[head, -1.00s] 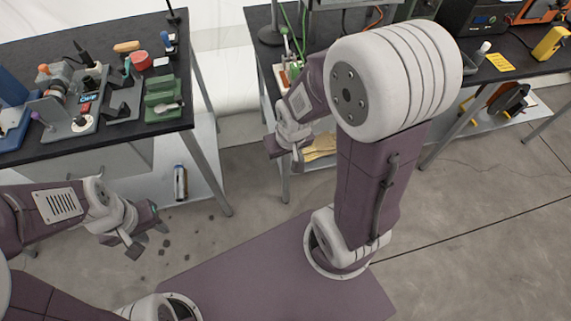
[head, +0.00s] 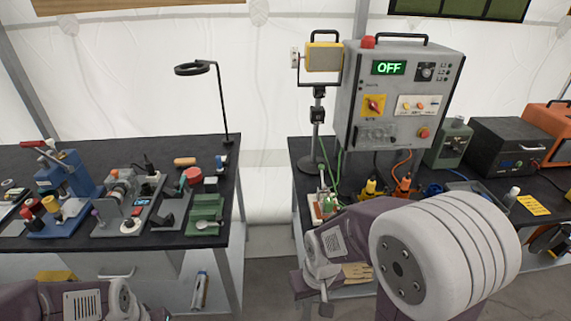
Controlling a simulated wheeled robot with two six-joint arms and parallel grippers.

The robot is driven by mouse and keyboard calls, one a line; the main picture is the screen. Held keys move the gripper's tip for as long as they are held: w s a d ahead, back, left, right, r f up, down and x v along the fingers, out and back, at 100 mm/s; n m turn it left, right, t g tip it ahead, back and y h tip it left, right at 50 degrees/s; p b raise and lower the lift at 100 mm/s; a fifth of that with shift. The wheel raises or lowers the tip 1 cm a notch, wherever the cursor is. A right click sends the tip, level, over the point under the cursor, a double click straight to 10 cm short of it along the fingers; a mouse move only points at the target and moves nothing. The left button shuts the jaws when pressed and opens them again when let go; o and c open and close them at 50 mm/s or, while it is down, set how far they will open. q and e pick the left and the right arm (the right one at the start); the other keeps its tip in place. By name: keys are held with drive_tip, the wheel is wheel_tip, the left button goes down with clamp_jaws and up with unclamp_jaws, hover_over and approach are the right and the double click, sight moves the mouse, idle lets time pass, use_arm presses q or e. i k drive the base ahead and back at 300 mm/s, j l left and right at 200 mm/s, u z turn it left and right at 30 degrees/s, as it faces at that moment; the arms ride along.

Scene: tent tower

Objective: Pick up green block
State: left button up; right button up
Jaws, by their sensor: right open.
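No plain green block can be made out for sure. A small green thing (head: 329,203) sits on a light tray at the left front of the right table; its shape is too small to tell. A green holder (head: 206,211) with a pale tool lies at the right end of the left table. My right gripper (head: 312,293) is open and empty, in front of and below the left front corner of the right table, apart from the small green thing. My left gripper (head: 155,314) is cut off at the bottom edge in front of the left table; its jaws cannot be read.
A gap separates the left table (head: 260,137) side from the right table. A control box (head: 400,97) reading OFF and a work lamp (head: 323,57) stand behind the right table's front. A thin desk lamp (head: 215,90) rises from the left table. Tools crowd both tops.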

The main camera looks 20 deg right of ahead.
sight(327, 207)
drive_tip(key=i+l+z, duration=0.15)
drive_tip(key=z, duration=0.2)
drive_tip(key=i+z, duration=0.15)
drive_tip(key=z, duration=0.2)
drive_tip(key=i+l+z, duration=0.1)
drive_tip(key=z, duration=0.25)
drive_tip(key=i, duration=0.05)
